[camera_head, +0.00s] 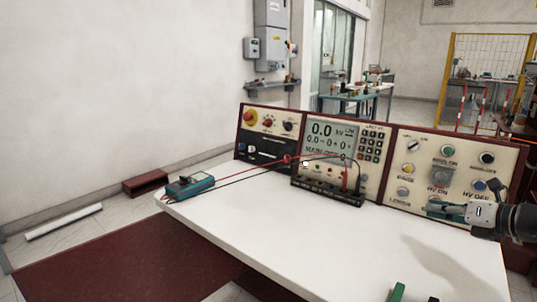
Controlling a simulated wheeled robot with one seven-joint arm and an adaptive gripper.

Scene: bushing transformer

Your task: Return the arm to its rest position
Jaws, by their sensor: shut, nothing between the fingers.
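My gripper (438,207) comes in from the right edge on my dark arm (518,221), its fingers pointing left. It is shut, with nothing seen between the fingers. It shows in front of the lower part of the right control panel (419,150), by the HV ON button (440,175), over the white tabletop (290,247). I cannot tell whether it touches the panel. Most of my arm is out of view, and my gripper hides a little of the panel's lower right.
A blue-green multimeter (189,185) lies at the table's left corner. Red and black leads run from it to a dark terminal box (328,190) before the display panel (338,145). A green piece (398,292) shows at the bottom edge. The tabletop's middle is clear.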

